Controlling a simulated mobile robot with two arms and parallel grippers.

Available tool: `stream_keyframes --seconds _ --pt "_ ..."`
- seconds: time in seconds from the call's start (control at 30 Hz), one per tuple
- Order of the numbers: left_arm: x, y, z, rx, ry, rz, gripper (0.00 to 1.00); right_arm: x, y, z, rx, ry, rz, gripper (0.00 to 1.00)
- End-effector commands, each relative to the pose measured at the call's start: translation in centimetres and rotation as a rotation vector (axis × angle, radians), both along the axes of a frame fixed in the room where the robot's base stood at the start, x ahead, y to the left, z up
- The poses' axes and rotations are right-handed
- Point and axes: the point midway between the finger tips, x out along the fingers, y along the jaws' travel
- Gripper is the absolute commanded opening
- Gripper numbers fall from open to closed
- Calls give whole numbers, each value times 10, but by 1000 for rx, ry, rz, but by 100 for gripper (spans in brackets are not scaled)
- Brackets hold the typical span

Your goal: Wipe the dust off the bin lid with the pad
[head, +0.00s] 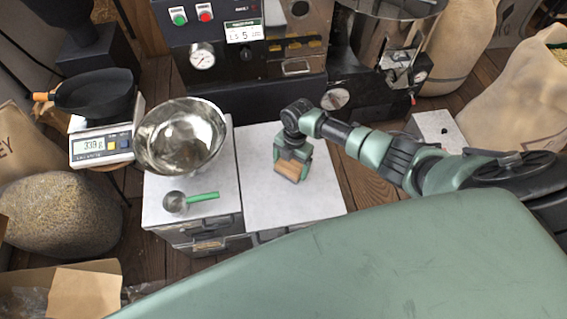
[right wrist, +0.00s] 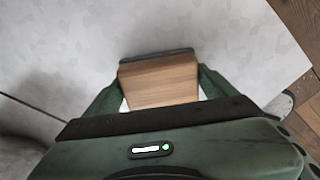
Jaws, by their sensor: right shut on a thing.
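My right gripper (head: 292,165) reaches in from the right over the pale grey bin lid (head: 265,205) and points down. It is shut on the pad (head: 287,171), a block with a brown wooden body. In the right wrist view the pad (right wrist: 160,84) sits between the two green fingers, with a dark strip along its far edge. The lid (right wrist: 225,30) fills most of that view and has faint grey mottling; I cannot tell dust from surface pattern. The pad is at or just above the lid; contact is unclear. My left gripper is not in view.
On the neighbouring pale top to the left stand a shiny metal bowl (head: 180,140) and a scoop with a green handle (head: 190,200). A scale (head: 100,145) with a dark pan stands further left. The dark roasting machine (head: 245,60) is behind. The lid's front part is clear.

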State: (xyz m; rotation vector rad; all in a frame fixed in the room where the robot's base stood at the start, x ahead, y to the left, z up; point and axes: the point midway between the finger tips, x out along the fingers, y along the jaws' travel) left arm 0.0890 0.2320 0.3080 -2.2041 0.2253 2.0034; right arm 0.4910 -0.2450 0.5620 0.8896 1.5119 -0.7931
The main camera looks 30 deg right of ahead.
Motion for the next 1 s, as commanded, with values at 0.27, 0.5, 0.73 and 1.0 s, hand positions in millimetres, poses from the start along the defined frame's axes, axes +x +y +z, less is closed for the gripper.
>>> stream_keyframes --seconds 0.27,0.5,0.73,1.0 --pt "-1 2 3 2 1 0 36 -4 -12 0 0 1 1 48" --pt "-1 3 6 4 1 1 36 -2 -10 5 2 -2 1 48" --pt "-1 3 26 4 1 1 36 -2 -10 27 3 -4 1 48" --pt "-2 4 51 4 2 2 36 -2 -10 55 4 -4 1 48"
